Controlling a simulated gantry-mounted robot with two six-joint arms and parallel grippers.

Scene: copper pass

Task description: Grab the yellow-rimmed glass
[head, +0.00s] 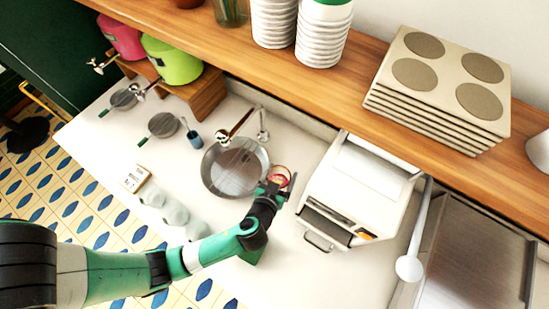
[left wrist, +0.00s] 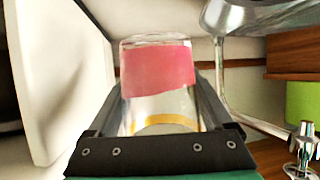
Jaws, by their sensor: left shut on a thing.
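The yellow-rimmed glass (head: 280,177) is clear with a red-pink band, just right of the round metal sink in the head view. In the left wrist view the glass (left wrist: 158,68) sits between the two fingers, with its yellow rim line near the gripper's base. My left gripper (head: 273,187) is shut on the glass; its fingers also show on both sides of it in the left wrist view (left wrist: 160,105). I cannot tell whether the glass touches the counter. My right gripper is in neither view.
A white machine (head: 352,190) stands close on the right. Several upturned clear cups (head: 172,213) stand at the front left. A wooden shelf (head: 270,88) overhangs the back.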

